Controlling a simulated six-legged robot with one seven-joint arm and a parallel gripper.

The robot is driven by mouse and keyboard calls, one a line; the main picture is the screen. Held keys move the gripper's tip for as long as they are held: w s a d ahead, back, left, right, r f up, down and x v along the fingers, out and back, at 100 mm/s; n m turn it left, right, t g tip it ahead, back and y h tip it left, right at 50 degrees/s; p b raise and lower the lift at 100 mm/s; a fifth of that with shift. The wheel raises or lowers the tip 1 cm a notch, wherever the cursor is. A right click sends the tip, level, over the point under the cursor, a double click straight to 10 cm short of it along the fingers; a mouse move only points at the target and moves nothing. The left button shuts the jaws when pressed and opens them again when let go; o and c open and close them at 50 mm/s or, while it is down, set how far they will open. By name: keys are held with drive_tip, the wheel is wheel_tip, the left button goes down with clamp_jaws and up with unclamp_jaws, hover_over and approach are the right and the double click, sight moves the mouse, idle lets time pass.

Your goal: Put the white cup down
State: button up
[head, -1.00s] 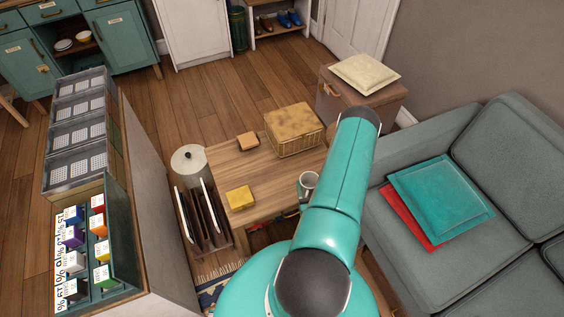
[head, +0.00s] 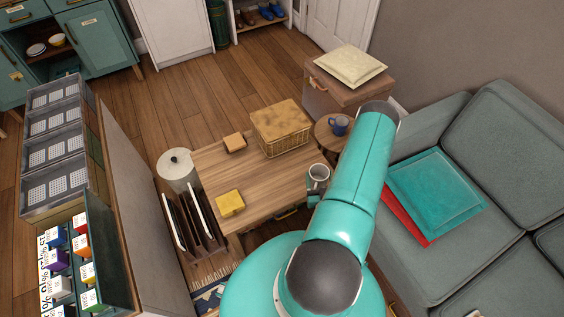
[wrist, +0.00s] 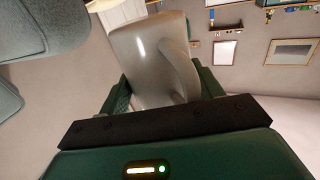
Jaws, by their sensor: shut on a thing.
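The white cup (head: 319,174) shows in the head view beside my arm, in front of the right end of the wooden table (head: 265,185). Whether it touches the table cannot be told. In the wrist view the cup (wrist: 148,55) fills the upper middle, pale grey in the light, with its handle on the right. My gripper (wrist: 165,88) is shut on the cup, one dark green finger on each side. In the head view only a small dark part of my gripper (head: 313,198) shows below the cup; my arm hides the rest.
On the table are a wicker basket (head: 281,138), a small brown box (head: 235,142) and a yellow block (head: 230,203). A round side table (head: 325,138) holds a blue mug (head: 339,125). A grey sofa (head: 500,200) is at right, a shelf unit (head: 118,180) at left. The table's middle is clear.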

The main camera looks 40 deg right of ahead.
drive_tip(key=w+d+f, duration=0.8)
drive_tip(key=d+f, duration=0.1)
drive_tip(key=d, duration=0.1)
drive_tip(key=shift+w+d+f, duration=0.1)
drive_tip(key=shift+w+f, duration=0.2)
drive_tip(key=shift+w, duration=0.1)
drive_tip(key=shift+d+f, duration=0.1)
drive_tip(key=shift+f, duration=1.55)
drive_tip(key=shift+f, duration=0.15)
drive_tip(key=o, duration=1.1)
